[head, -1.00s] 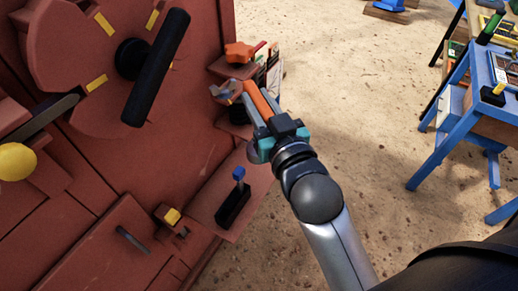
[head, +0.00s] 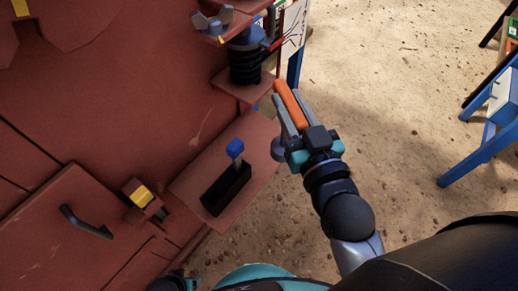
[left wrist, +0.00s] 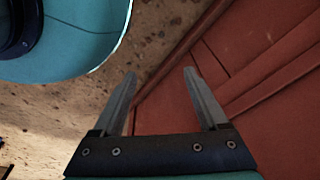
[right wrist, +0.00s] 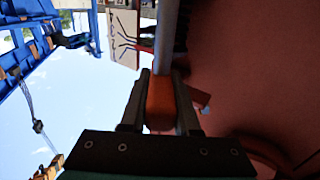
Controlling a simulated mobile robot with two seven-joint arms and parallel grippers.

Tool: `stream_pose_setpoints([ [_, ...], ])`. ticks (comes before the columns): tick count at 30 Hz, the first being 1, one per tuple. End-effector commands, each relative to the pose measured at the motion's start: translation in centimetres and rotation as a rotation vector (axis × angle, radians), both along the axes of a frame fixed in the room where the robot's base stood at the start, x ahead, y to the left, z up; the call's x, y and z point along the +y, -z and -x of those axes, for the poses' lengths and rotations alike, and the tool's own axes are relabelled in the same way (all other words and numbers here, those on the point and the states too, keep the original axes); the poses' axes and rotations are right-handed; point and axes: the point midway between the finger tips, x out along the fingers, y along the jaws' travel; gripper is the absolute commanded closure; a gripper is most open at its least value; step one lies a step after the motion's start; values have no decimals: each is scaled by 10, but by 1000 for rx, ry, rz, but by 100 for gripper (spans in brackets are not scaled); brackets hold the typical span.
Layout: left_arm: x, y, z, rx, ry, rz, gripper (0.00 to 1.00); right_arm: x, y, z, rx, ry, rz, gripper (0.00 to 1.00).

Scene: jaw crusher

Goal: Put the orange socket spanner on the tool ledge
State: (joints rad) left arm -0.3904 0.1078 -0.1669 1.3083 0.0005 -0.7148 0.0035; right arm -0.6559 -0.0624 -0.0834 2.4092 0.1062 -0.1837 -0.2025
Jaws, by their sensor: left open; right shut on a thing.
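The orange socket spanner (head: 291,104) is held in my right gripper (head: 286,112), which is shut on its orange handle. In the right wrist view the orange handle (right wrist: 160,98) sits between the fingers, and a grey shaft runs on beyond it. The tool ledge looks to be the reddish-brown shelf (head: 190,185) on the machine's side, carrying a black block with a blue-topped lever (head: 235,150). My right gripper is to the right of this shelf, apart from it in the picture. My left gripper (left wrist: 158,85) is open and empty, beside the red machine.
The red machine (head: 110,90) fills the left. A black spring (head: 245,60) on a bracket stands above the shelf. A yellow-topped block (head: 140,196) and a dark handle (head: 86,222) are at lower left. A blue stand (head: 490,125) is at right, with open sandy ground between.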

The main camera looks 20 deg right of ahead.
Motion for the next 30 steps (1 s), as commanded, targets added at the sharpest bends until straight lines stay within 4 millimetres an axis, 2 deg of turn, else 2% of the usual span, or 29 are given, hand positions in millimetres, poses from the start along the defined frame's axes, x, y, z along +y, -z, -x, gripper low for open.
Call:
stream_pose_setpoints([
  [1, 0, 9, -8, -11, -1, 0, 24, 3, 26, 4, -2, -18, 1, 100],
  [3, -1, 10, -16, -18, -3, 0, 24, 8, 56, 9, -7, -65, 3, 100],
  [7, -1, 4, -18, -18, -3, 0, 24, 11, 87, 15, -13, -140, -3, 100],
  [12, -1, 2, -18, -18, -3, 0, 24, 1, 119, 22, -6, -198, -1, 100],
  [16, -1, 2, -18, -18, -3, 0, 24, -7, 133, 25, 0, -217, 1, 100],
  [20, -2, 1, -19, -19, -3, 1, 24, -11, 139, 23, -1, -221, 1, 100],
  [23, -5, -3, -22, -22, -3, 5, 24, -9, 140, 11, -4, -221, 2, 100],
  [30, -14, -26, -32, -28, -6, 15, 24, 4, 140, -33, -5, -221, 0, 100],
])
